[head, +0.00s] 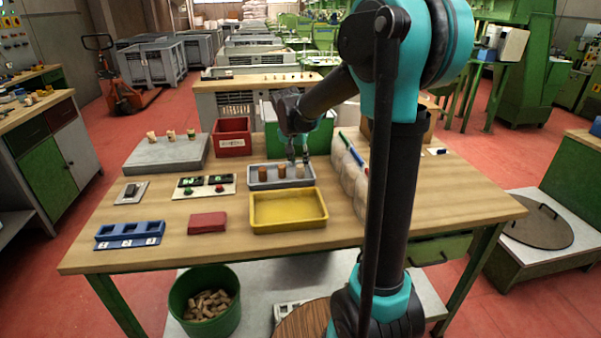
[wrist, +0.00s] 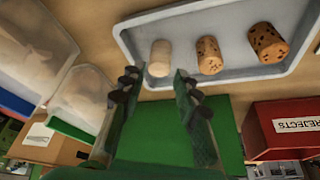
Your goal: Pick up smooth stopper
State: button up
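A pale smooth stopper (head: 300,171) stands at the right end of a grey tray (head: 262,184) in the head view. In the wrist view the same stopper (wrist: 160,58) appears just beyond my fingertips, in line with the gap between them. A brown speckled stopper (wrist: 209,55) and an orange-brown, dark-pitted stopper (wrist: 268,44) stand beside it in a row. My gripper (head: 298,162) is over the right end of the tray, pointing down. In the wrist view my gripper (wrist: 158,76) is open and empty, and I see no contact with the stopper.
A yellow tray (head: 288,225) lies in front of the grey one. A red rejects bin (head: 232,147) and a green box (head: 322,136) stand behind. Clear bags (head: 352,178) stand close on the right. A red block (head: 207,222) lies front left.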

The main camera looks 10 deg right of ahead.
aim_at(300, 166)
jog(key=x, duration=0.5)
jog(key=c, duration=0.4)
